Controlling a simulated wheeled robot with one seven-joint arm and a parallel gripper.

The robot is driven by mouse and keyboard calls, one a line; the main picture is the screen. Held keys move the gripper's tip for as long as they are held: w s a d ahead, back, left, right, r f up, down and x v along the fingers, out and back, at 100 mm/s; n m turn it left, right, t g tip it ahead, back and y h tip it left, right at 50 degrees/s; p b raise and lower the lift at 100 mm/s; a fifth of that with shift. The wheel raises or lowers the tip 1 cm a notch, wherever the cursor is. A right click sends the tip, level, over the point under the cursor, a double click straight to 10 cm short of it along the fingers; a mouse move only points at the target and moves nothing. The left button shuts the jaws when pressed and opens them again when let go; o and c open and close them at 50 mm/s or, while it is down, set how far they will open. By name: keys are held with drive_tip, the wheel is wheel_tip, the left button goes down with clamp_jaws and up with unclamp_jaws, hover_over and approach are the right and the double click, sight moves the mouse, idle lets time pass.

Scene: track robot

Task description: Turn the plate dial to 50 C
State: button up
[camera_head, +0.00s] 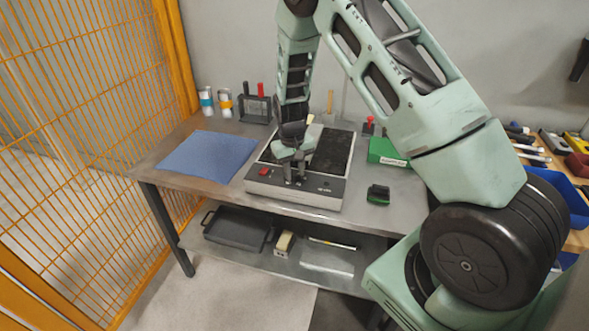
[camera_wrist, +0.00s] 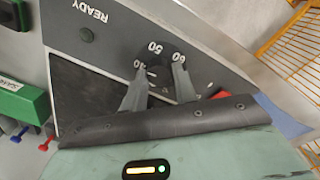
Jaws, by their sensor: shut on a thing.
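The hot plate (camera_head: 330,152) stands on the bench, with a dark top and a grey front panel. A red switch (camera_head: 264,171) is at the panel's left; it also shows in the wrist view (camera_wrist: 220,94). My gripper (camera_head: 294,180) points down at the panel, right of the switch. In the wrist view my gripper's two fingers (camera_wrist: 157,82) are on either side of the dark dial (camera_wrist: 157,74) and shut on it. Scale marks, including 50 and 60, show beside the dial. The fingers partly hide the dial, and I cannot tell its exact setting.
A blue cloth (camera_head: 208,156) lies left of the hot plate. A green box (camera_head: 385,151) and a small dark green-edged object (camera_head: 378,194) are to its right. Cans (camera_head: 225,102) and a tool rack (camera_head: 255,107) stand behind. An orange mesh fence (camera_head: 90,120) borders the left side.

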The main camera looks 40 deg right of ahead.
sight(292, 172)
drive_tip(key=m+p, duration=0.1)
drive_tip(key=m, duration=0.4)
drive_tip(key=shift+w+r+m, duration=0.1)
drive_tip(key=shift+m, duration=0.2)
drive_tip(key=m+p, duration=0.1)
drive_tip(key=m, duration=0.4)
drive_tip(key=shift+d+m, duration=0.15)
drive_tip(key=shift+m, duration=0.15)
drive_tip(key=o, duration=1)
drive_tip(key=r, duration=0.5)
drive_tip(key=r+b, duration=0.1)
drive_tip(key=r, duration=1.1)
drive_tip(key=shift+w+a+r+b, duration=0.15)
drive_tip(key=shift+w+a+b, duration=0.05)
drive_tip(key=shift+w+b, duration=0.15)
